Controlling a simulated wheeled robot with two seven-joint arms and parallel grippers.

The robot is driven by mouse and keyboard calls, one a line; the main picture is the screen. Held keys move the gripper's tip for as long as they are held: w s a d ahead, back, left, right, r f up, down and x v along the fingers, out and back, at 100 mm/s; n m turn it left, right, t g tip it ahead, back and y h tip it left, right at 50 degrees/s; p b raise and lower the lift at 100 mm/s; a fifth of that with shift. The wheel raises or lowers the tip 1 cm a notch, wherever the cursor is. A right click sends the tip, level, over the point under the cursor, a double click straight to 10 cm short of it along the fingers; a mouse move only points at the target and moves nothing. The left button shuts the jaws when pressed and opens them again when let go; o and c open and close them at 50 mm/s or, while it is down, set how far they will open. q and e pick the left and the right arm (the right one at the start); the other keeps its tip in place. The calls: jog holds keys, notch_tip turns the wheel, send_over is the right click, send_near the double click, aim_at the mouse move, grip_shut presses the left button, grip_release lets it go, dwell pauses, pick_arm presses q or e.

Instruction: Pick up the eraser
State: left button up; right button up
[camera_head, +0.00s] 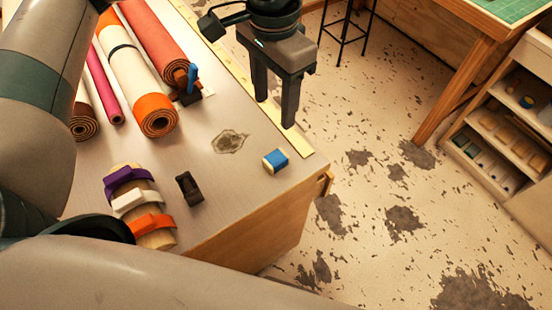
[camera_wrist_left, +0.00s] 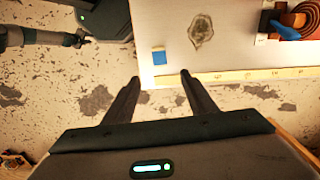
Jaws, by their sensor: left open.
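The eraser (camera_head: 275,160) is a small block, blue with a white end, lying on the table near its front right corner. It also shows in the left wrist view (camera_wrist_left: 158,57), just beyond the fingertips. My left gripper (camera_head: 275,111) is open and empty, fingers pointing down, above the table's ruler edge. In the left wrist view its fingertips (camera_wrist_left: 160,77) straddle the line to the eraser without touching it. A dark arm end (camera_wrist_left: 80,38) at the upper left of the wrist view looks like my right gripper; its jaws are too small to read.
Rolled mats (camera_head: 130,75) lie at the table's back left. A roll with purple, white and orange straps (camera_head: 140,205) and a small black object (camera_head: 189,188) lie left of the eraser. A dark stain (camera_head: 229,141) marks the table. A shelf (camera_head: 505,125) stands far right.

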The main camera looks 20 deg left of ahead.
pick_arm(q)
jog(key=p, duration=0.3)
send_over(276, 158)
notch_tip(276, 158, down, 11)
jog(key=shift+s+a+r, duration=0.1)
jog(key=shift+s+r, duration=0.05)
jog(key=shift+f, duration=0.75)
jog(key=shift+f+p, duration=0.35)
jog(key=shift+f, duration=0.3)
notch_tip(276, 158, down, 3)
jog(key=shift+f+p, duration=0.1)
jog(key=shift+p, duration=0.5)
jog(key=shift+f, duration=0.35)
